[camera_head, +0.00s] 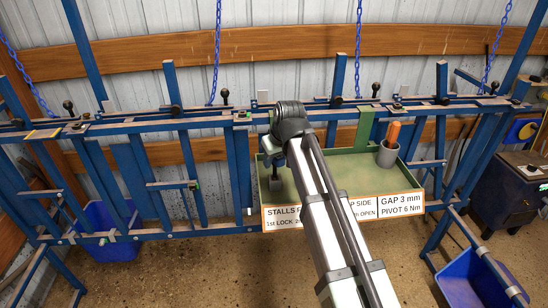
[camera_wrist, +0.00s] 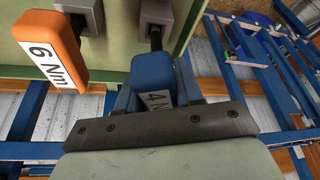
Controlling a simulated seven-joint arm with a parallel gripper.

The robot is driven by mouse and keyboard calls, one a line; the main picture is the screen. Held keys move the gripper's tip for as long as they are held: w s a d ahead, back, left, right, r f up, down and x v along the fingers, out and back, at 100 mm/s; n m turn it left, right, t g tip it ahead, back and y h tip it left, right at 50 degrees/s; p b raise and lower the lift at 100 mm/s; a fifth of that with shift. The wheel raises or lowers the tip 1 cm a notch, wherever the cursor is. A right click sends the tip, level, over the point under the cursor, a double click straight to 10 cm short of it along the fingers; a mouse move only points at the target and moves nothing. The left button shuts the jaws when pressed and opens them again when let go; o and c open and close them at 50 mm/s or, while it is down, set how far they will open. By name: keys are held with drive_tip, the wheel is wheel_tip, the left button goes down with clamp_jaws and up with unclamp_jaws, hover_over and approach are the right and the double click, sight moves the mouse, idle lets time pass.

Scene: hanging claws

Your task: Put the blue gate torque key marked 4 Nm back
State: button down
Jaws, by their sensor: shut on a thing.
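The blue key (camera_wrist: 152,72), with a white label reading 4 Nm, is between the jaws of my gripper (camera_wrist: 156,92) in the wrist view. My gripper is shut on its handle. A dark shaft runs from the handle to a grey square holder (camera_wrist: 158,12) on the green tray (camera_wrist: 112,40). I cannot tell how deep the shaft sits in it. An orange key (camera_wrist: 56,50) marked 6 Nm is to the left, by a second grey holder (camera_wrist: 96,14).
In the head view the green tray (camera_head: 352,183) carries white signs (camera_head: 400,203) along its front and a grey cup (camera_head: 387,155) with an orange handle (camera_head: 393,132). Blue metal gate rails (camera_head: 150,125) run behind and beside it. Blue tubs (camera_head: 475,280) stand on the floor.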

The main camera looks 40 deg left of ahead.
drive_tip(key=shift+f, duration=0.1)
drive_tip(key=c, duration=0.7)
unclamp_jaws()
drive_tip(key=shift+c, duration=0.2)
drive_tip(key=shift+r, duration=0.65)
drive_tip(key=v, duration=1.2)
